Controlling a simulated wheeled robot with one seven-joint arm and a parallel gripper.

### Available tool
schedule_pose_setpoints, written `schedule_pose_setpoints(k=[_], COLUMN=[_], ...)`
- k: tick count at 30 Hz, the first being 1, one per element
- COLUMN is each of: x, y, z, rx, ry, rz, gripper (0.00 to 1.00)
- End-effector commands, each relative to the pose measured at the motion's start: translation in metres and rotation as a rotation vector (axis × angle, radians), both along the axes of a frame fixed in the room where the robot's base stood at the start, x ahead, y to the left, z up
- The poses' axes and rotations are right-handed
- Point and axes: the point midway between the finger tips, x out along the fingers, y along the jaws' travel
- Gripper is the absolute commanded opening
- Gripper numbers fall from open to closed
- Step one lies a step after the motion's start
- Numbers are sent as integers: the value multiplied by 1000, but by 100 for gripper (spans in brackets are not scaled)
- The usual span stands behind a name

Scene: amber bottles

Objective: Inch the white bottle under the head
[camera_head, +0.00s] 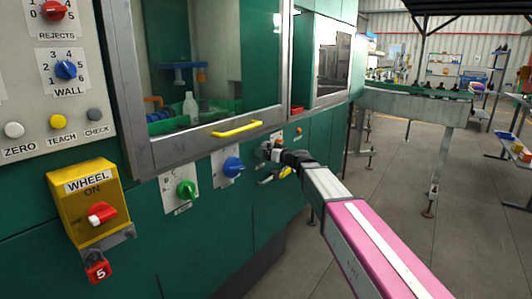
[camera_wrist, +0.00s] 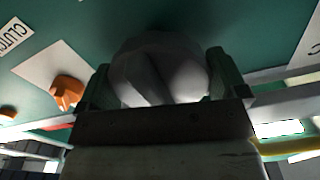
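The white bottle (camera_head: 190,107) stands upright behind the window of the green machine in the head view. A blue head-like part (camera_head: 183,73) is mounted above and slightly left of it. My gripper (camera_head: 274,153) is at the machine's front panel, right of the blue knob. In the wrist view, my gripper (camera_wrist: 160,82) has its two green fingers on either side of a rounded grey knob (camera_wrist: 140,78), which fills the space between them. The knob's label is hidden.
A yellow handle (camera_head: 238,127) is on the window frame above the knobs. A green knob (camera_head: 186,190) and a blue knob (camera_head: 233,166) sit left of my gripper. A yellow WHEEL box (camera_head: 90,205) is further left. A conveyor (camera_head: 415,103) stands at the right; floor is open before it.

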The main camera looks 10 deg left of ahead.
Motion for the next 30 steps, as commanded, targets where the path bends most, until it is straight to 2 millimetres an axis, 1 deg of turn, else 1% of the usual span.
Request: schedule_pose_setpoints(k=[8, 14, 20, 30], x=[0, 0, 0, -1], y=[0, 0, 0, 0], z=[0, 0, 0, 0], rx=[3, 25, 74, 194], ry=[6, 59, 178, 470], rz=[1, 1, 1, 1], gripper=[68, 68, 68, 68])
